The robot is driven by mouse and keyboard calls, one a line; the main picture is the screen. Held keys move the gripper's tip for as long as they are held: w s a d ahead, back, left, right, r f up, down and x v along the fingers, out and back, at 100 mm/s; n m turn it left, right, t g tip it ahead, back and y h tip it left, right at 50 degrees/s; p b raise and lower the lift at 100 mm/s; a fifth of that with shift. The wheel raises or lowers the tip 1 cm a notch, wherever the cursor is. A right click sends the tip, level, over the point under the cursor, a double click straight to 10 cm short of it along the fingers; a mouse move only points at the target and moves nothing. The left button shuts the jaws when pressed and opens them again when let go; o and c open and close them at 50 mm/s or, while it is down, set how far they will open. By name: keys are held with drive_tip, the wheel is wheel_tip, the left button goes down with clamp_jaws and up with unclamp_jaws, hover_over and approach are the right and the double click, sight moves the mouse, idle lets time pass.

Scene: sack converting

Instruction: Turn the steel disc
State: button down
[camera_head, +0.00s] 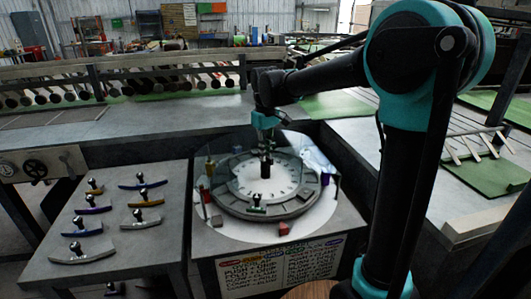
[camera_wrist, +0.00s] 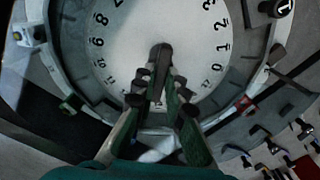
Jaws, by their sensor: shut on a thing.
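The steel disc (camera_head: 243,183) is a pale round plate with a ring of dark numbers, lying flat in the middle of a round grey fixture. It fills much of the upper wrist view (camera_wrist: 125,35). My gripper (camera_head: 266,148) points down over the disc's middle. In the wrist view its fingers (camera_wrist: 160,80) are closed on a dark upright knob (camera_wrist: 162,52) over the disc. The fingers hide the knob's lower part and some of the disc's near edge.
A dark ring (camera_head: 230,207) surrounds the disc, with small coloured blocks, including a red one (camera_head: 283,228), around it. A side table (camera_head: 108,255) at left holds several curved pieces with black knobs. A lettered sign (camera_head: 280,268) is on the fixture's front. A clear guard stands around the ring.

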drive_tip(key=shift+m, duration=11.7)
drive_tip(key=c, duration=1.6)
unclamp_jaws()
drive_tip(key=shift+o, duration=0.2)
wheel_tip(320, 180, up, 12)
